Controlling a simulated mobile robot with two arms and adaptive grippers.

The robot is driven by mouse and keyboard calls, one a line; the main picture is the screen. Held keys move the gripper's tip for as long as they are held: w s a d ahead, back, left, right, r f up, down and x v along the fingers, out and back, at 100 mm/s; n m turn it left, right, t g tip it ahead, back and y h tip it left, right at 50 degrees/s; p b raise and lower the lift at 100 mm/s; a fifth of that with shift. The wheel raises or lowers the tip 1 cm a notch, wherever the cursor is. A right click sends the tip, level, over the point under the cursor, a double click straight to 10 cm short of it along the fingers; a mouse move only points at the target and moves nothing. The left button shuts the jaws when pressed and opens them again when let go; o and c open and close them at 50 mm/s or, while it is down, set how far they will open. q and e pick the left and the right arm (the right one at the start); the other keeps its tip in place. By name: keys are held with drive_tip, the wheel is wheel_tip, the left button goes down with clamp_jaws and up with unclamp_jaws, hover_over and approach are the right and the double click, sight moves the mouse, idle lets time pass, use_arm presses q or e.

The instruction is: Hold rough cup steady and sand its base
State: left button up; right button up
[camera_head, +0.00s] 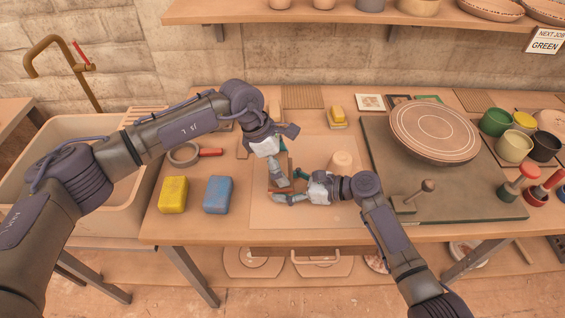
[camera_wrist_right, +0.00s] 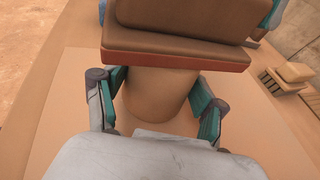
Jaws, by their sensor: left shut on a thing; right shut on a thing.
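My left gripper (camera_head: 279,176) is shut on a brown sanding block with a reddish lower face (camera_wrist_right: 180,55), held above the pale work board (camera_head: 320,212). My right gripper (camera_head: 288,193) is shut around the tan rough cup (camera_wrist_right: 160,95). In the right wrist view its two teal-sided fingers (camera_wrist_right: 160,112) stand on either side of the cup. The block lies across the cup's upper end and seems to touch it; that end is hidden under the block. In the head view the grippers hide most of the cup.
Another pale cup (camera_head: 342,161) stands on the board close behind my right gripper. A yellow sponge (camera_head: 173,194) and a blue sponge (camera_head: 217,195) lie at left. A round wheel (camera_head: 435,130) on a green mat (camera_head: 478,202) and several glaze pots fill the right.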

use_arm(q)
drive_tip(key=shift+w, duration=0.45)
drive_tip(key=shift+s+f, duration=0.1)
drive_tip(key=shift+s, duration=0.85)
drive_tip(key=shift+w+f, duration=0.1)
drive_tip(key=shift+w, duration=0.85)
drive_tip(key=shift+s, duration=1.05)
drive_tip(key=shift+w, duration=1.05)
drive_tip(key=shift+s+r, duration=0.2)
drive_tip(key=shift+s, duration=0.8)
drive_tip(key=shift+w, duration=0.1)
